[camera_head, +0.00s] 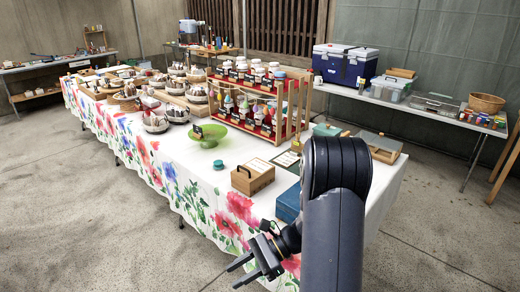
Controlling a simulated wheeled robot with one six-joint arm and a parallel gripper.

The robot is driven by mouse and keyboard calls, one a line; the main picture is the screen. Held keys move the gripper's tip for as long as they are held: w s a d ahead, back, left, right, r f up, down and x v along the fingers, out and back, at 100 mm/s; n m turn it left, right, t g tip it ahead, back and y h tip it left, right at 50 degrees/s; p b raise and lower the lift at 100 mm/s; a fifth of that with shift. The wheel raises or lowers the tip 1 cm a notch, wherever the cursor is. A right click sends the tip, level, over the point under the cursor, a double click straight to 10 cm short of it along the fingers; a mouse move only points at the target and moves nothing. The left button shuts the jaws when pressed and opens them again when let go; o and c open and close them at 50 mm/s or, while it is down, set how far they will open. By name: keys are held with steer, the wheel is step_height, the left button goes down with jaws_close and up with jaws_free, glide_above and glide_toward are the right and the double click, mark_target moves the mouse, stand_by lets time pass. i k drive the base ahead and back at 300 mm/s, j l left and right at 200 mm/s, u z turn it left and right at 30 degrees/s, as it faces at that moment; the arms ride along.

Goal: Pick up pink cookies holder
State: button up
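I cannot make out for certain which thing is the pink cookies holder. Several small bowls or baskets (155,124) with goods in them stand on the long table (205,172) at its middle and far end. Some contents look pinkish or brown, but they are too small to tell. My gripper (235,276) is at the bottom centre, in front of the table's floral cloth side. Its two dark fingers are apart and nothing shows between them. My arm hides part of the table's right end.
A green stand (208,134), a wooden box (252,177), a blue box (288,203) and a red-shelved rack (252,122) of bottles stand on the table. A side table at right holds a blue cooler (345,66). The concrete floor (60,210) at left is clear.

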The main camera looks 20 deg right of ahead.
mark_target(197, 135)
steer(key=i+j+z, duration=0.15)
steer(key=i+z, duration=0.15)
steer(key=z, duration=0.15)
steer(key=i+j+z, duration=0.2)
steer(key=z, duration=0.25)
steer(key=i+j+z, duration=0.5)
steer(key=j+z, duration=0.35)
steer(key=i+j+z, duration=0.1)
steer(key=j, duration=0.4)
steer(key=i+j+z, duration=0.1)
steer(key=j, duration=0.45)
steer(key=i+j+z, duration=0.1)
steer(key=j, duration=0.45)
steer(key=i+j+z, duration=0.1)
steer(key=j, duration=0.45)
steer(key=i+j, duration=0.1)
steer(key=j, duration=0.55)
steer(key=i+j, duration=0.15)
steer(key=j, duration=0.2)
